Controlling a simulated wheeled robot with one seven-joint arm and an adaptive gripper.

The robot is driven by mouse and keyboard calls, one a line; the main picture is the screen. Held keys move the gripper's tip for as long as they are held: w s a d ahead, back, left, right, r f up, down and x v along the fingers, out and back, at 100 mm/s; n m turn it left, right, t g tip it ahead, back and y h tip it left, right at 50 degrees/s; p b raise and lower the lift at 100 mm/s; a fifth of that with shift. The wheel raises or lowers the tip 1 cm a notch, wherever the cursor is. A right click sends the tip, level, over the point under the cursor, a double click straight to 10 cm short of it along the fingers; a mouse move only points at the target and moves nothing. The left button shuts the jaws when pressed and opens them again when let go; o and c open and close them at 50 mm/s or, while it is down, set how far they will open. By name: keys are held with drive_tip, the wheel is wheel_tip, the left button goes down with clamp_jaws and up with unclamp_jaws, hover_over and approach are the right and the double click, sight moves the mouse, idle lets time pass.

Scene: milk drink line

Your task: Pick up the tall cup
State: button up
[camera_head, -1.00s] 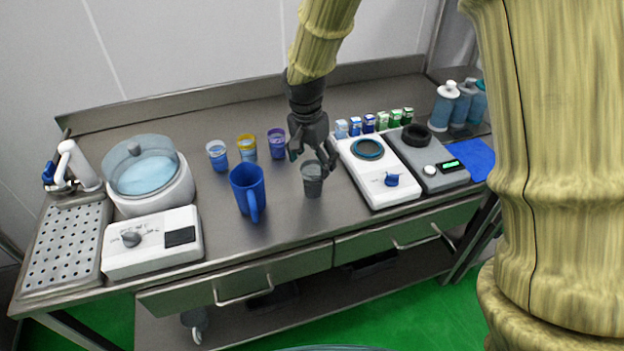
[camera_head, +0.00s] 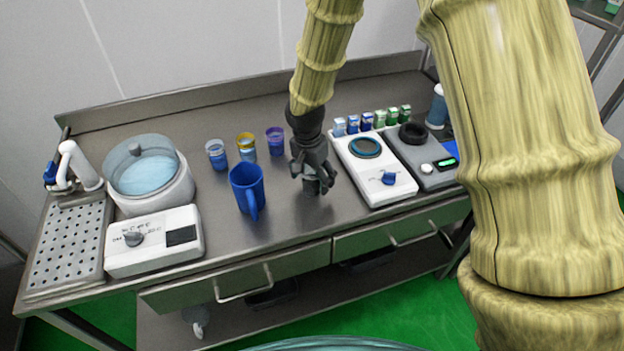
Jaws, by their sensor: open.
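The tall cup, a small dark grey see-through cup (camera_head: 311,188), stands on the steel table right of the blue jug. My gripper (camera_head: 312,180) is open and points down over it. Its fingers are around or just in front of the cup's upper part and hide most of it. Only a little of the cup's lower part shows, so I cannot tell whether the fingers touch it.
A blue jug (camera_head: 247,188) with a handle stands close on the left. Several lidded cups (camera_head: 246,148) are behind it. A white hotplate device (camera_head: 376,170) and a grey scale (camera_head: 420,158) stand on the right. A white-based water bath (camera_head: 150,180) is on the left.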

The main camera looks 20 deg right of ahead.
drive_tip(key=c, duration=1.1)
drive_tip(key=shift+c, duration=0.2)
drive_tip(key=shift+r, duration=0.25)
drive_tip(key=shift+r+b, duration=0.6)
drive_tip(key=shift+r, duration=0.75)
drive_tip(key=shift+s+a+r, duration=0.1)
drive_tip(key=shift+s+r, duration=0.1)
drive_tip(key=s+a+b, duration=0.1)
drive_tip(key=s+a, duration=0.2)
drive_tip(key=s, duration=0.4)
drive_tip(key=s+a+r+b, duration=0.1)
drive_tip(key=s+a+b, duration=0.1)
drive_tip(key=s, duration=0.5)
drive_tip(key=shift+a+r, duration=0.25)
drive_tip(key=shift+a, duration=0.15)
drive_tip(key=shift+s, duration=0.2)
